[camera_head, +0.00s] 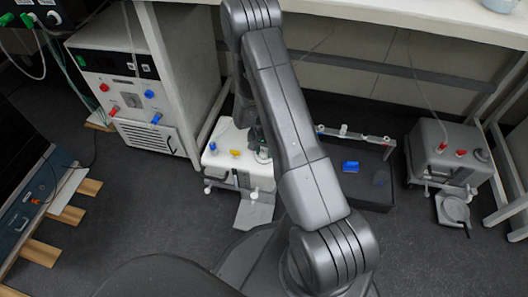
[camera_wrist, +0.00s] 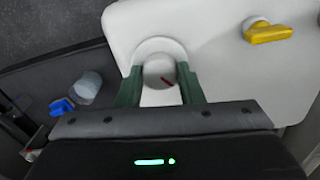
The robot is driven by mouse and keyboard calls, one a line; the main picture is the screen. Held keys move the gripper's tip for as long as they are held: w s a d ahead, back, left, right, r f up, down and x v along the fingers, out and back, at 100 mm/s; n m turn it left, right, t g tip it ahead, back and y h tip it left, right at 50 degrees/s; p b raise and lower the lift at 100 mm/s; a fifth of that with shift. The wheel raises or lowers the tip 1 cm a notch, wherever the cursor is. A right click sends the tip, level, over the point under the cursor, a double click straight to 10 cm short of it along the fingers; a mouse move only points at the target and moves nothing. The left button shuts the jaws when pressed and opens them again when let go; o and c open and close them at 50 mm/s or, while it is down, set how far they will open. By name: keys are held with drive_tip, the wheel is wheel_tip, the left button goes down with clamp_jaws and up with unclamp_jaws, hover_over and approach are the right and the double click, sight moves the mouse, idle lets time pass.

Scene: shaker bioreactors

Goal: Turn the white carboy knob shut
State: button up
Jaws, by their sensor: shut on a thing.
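The white carboy (camera_head: 222,164) stands on the floor left of my arm in the head view, and its white top (camera_wrist: 222,62) fills much of the wrist view. The white knob (camera_wrist: 160,72), round with a small red mark, sits on that top. My gripper (camera_wrist: 160,82) has its green fingers on either side of the knob and is shut on it. In the head view my arm hides most of the gripper and the knob.
A yellow handle (camera_wrist: 268,34) is on the same carboy top. A dark tray (camera_head: 375,192) with a blue piece (camera_head: 351,166) lies right of my arm. A grey container (camera_head: 450,152) stands further right. A white cabinet unit (camera_head: 128,95) stands at left.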

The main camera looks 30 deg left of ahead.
sight(264, 152)
drive_tip(key=m, duration=0.3)
drive_tip(key=shift+m+b, duration=0.3)
drive_tip(key=shift+b, duration=0.05)
drive_tip(key=shift+m, duration=1.8)
drive_tip(key=o, duration=1)
wheel_tip(264, 152, up, 14)
drive_tip(key=p, duration=0.3)
drive_tip(key=shift+p, duration=0.4)
drive_tip(key=shift+f, duration=0.2)
